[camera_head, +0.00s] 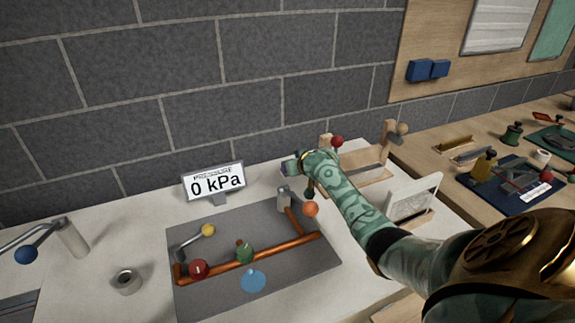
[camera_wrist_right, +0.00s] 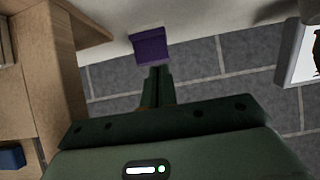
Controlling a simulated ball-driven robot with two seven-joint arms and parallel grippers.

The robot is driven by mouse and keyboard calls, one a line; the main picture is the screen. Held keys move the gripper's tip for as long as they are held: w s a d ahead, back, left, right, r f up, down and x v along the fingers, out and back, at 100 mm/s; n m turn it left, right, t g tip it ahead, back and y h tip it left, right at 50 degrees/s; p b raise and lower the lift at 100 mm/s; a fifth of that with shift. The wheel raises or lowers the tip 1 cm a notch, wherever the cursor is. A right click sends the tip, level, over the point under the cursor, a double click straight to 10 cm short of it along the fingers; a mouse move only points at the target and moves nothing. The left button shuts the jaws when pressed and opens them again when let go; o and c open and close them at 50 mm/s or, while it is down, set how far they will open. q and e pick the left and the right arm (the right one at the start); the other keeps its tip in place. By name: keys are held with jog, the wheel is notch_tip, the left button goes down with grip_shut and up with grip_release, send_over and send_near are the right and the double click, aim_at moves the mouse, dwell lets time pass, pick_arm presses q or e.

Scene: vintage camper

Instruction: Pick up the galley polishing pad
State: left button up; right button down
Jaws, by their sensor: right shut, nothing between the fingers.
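A small purple block (camera_wrist_right: 150,46), probably the polishing pad, lies just beyond the fingertips of my right gripper (camera_wrist_right: 160,72) in the right wrist view. The two fingers are together with nothing between them; whether the tips touch the block I cannot tell. In the head view a bit of the purple block (camera_head: 289,168) shows at the far end of my right arm, near the wall. My right gripper (camera_head: 298,171) is there too, its fingers mostly hidden. My left gripper is in neither view.
A grey panel (camera_head: 310,252) with copper pipe and coloured knobs lies on the white counter. A "0 kPa" display (camera_head: 214,181) stands behind it. A wooden stand (camera_head: 365,160) and an upright white frame (camera_head: 413,198) are close beside my right arm. The brick wall is behind.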

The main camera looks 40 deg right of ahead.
jog(key=w+b, duration=0.1)
jog(key=w+d, duration=0.1)
jog(key=w, duration=0.1)
jog(key=w+b, duration=0.1)
jog(key=shift+w+d+f+b, duration=0.2)
jog(key=shift+w+f+b, duration=0.05)
jog(key=shift+w+b, duration=0.1)
jog(key=shift+w+f, duration=0.1)
jog(key=shift+f, duration=0.4)
jog(key=shift+s+f, duration=0.15)
jog(key=shift+s, duration=0.05)
